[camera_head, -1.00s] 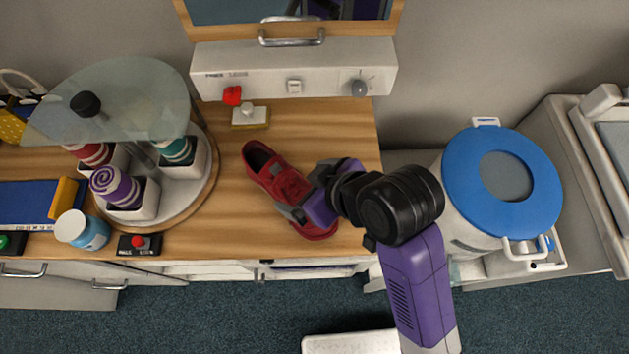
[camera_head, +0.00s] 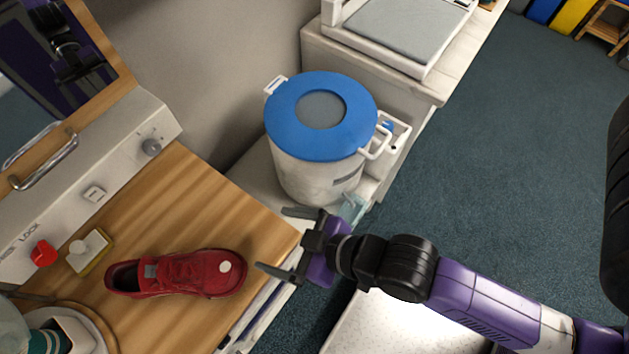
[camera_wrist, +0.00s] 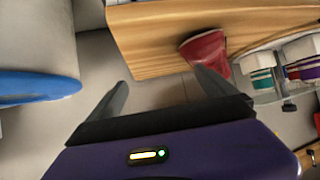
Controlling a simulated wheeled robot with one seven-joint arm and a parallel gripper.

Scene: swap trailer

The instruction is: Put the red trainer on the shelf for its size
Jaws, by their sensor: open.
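The red trainer (camera_head: 180,274) lies on the wooden worktop (camera_head: 172,215), its toe pointing right toward my gripper. A pale round spot shows on its toe. My gripper (camera_head: 278,241) is open and empty, just past the worktop's right edge and apart from the trainer. In the wrist view the red trainer (camera_wrist: 206,50) shows partly, beyond the right finger of my gripper (camera_wrist: 165,88). No shelf marked with a size can be made out.
A white bucket with a blue lid (camera_head: 321,115) stands behind my gripper. A control panel with a red knob (camera_head: 43,252) runs along the worktop's left side. A sponge-like block (camera_head: 88,251) sits near the trainer. Open carpet (camera_head: 500,170) lies to the right.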

